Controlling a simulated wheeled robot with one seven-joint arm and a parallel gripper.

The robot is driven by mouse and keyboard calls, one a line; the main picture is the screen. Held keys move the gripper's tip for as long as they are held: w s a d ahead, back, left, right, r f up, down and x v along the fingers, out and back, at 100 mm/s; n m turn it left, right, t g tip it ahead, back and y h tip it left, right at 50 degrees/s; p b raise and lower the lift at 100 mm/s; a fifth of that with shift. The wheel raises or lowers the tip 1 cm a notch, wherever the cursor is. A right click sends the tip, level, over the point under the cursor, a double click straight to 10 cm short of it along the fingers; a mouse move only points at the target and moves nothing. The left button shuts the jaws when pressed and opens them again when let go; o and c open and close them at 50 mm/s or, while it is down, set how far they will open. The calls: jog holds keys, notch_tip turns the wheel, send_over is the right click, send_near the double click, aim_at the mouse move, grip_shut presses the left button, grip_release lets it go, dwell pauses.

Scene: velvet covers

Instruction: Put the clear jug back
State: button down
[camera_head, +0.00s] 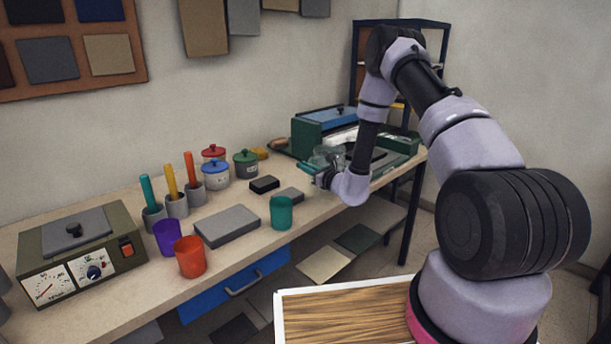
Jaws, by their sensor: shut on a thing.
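The clear jug (328,154) is a see-through vessel at the right part of the workbench, in front of the green case. My gripper (316,171) is beside the jug's near side, and its jaws are shut on it. My wrist and forearm hide part of the jug and of the bench behind it. I cannot tell whether the jug's base touches anything.
A green case with a blue lid (340,117) stands behind the jug. A teal cup (281,212), a grey block (227,225), a black block (264,184) and lidded pots (245,164) stand to the left. Purple (167,237) and orange (190,257) cups stand near the front edge.

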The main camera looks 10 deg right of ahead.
jog(key=shift+f, duration=1.45)
jog(key=c, duration=0.9)
grip_release()
jog(key=shift+f, duration=0.1)
